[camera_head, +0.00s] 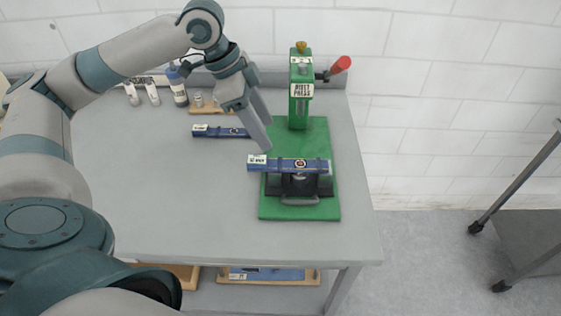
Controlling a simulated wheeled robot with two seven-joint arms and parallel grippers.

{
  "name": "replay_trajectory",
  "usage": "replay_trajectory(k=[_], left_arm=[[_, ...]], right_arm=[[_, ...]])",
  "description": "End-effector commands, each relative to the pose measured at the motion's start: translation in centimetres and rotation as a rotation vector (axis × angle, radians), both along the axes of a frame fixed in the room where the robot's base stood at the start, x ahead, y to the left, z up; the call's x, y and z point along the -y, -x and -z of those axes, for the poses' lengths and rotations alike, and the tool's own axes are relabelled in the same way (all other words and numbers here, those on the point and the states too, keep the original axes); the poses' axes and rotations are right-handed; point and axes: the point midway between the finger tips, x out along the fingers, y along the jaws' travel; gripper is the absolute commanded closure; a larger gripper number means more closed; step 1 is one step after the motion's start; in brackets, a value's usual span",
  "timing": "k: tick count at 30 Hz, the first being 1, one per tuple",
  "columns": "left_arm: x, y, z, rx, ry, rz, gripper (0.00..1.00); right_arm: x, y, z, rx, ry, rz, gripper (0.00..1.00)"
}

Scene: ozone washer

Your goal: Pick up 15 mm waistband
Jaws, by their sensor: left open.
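Two long blue strips with white end labels are in the head view; the print is too small to tell which is the 15 mm waistband. One blue strip (310,166) lies across the black fixture on the green press base. The other blue strip (222,132) lies on the grey table, farther back and left. My left gripper (264,146) is open and points down, just behind the left part of the strip on the press. It covers the right end of the table strip in this view. I cannot tell whether it touches either strip. My right gripper is out of view.
A green rivet press (301,90) with a red-knobbed lever (340,65) rises right of the gripper. A bottle (178,88) and a small wooden block with metal parts (207,104) stand at the back. The table's (170,190) front left is clear.

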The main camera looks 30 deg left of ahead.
Motion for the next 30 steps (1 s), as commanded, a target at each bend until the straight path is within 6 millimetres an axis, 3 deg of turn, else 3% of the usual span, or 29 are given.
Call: replay_trajectory(k=[9,23,30], left_arm=[[1.6,-0.9,4.5,-0.002,0.000,0.001,0.47],[1.9,-1.2,5.2,0.001,-0.001,0.001,0.47],[2.6,-1.7,6.4,-0.003,0.001,0.001,0.47]], right_arm=[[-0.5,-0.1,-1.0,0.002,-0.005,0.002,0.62],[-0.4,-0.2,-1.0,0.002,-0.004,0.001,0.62],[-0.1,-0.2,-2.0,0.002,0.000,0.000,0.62]])
